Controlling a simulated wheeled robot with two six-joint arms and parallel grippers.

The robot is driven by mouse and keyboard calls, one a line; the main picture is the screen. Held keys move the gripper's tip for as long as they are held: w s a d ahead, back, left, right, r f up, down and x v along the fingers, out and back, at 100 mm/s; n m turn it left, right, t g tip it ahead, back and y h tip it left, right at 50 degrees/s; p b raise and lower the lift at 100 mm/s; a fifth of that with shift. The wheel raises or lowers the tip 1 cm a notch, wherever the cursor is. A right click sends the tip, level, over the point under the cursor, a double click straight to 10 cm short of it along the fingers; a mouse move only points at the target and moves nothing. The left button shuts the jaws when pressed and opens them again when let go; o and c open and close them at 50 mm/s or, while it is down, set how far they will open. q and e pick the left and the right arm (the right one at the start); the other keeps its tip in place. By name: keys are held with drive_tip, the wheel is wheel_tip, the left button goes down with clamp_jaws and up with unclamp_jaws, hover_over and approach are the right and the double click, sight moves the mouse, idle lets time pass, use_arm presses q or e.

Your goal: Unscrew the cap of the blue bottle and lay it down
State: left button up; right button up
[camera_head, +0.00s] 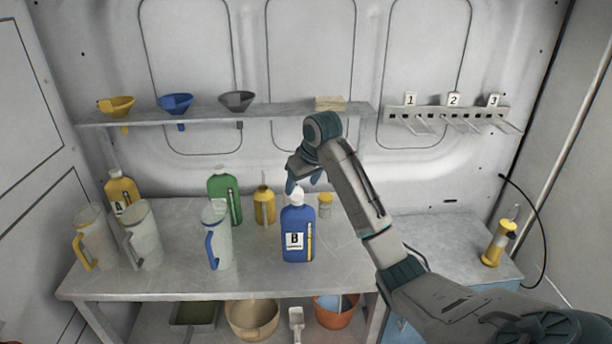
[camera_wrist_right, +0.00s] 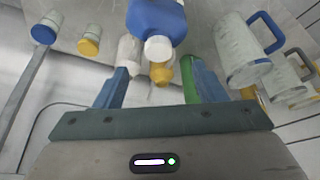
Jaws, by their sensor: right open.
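The blue bottle (camera_head: 297,241), labelled B, stands upright on the bench with its white cap (camera_head: 297,198) on top. In the right wrist view the bottle (camera_wrist_right: 156,18) shows at the top, its white cap (camera_wrist_right: 158,48) pointing toward the gripper. My right gripper (camera_head: 303,182) is open just above and behind the cap. In the right wrist view its blue fingers (camera_wrist_right: 160,78) are spread wide and hold nothing. I cannot tell whether a finger touches the cap. My left gripper is not in view.
A small yellow-lidded jar (camera_head: 325,206), a yellow oil can (camera_head: 264,207) and a green bottle (camera_head: 223,196) stand close by. Clear jugs, one blue-handled (camera_head: 219,240), stand to the left. The bench (camera_head: 190,278) has bare surface along its front edge.

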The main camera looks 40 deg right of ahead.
sight(298, 197)
drive_tip(key=p+x, duration=0.1)
drive_tip(key=x, duration=0.3)
drive_tip(key=shift+d+f+p, duration=0.15)
drive_tip(key=shift+f+p, duration=0.05)
drive_tip(key=shift+p, duration=0.15)
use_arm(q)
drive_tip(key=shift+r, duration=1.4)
use_arm(e)
drive_tip(key=shift+w+f, duration=0.3)
drive_tip(key=shift+f, duration=0.25)
drive_tip(key=c, duration=1)
drive_tip(key=n+y, duration=0.1)
drive_tip(key=n, duration=0.2)
drive_tip(key=shift+d+r, duration=0.1)
drive_tip(key=shift+n+y, duration=0.5)
drive_tip(key=shift+n, duration=0.6)
drive_tip(key=shift+g, duration=0.3)
drive_tip(key=n, duration=0.2)
drive_tip(key=shift+d+n+y, duration=0.1)
drive_tip(key=shift+n+y, duration=0.2)
drive_tip(key=shift+y, duration=0.1)
drive_tip(key=shift+w+n+g+y, duration=0.1)
drive_tip(key=shift+n+g+y, duration=0.35)
drive_tip(key=shift+n, duration=0.85)
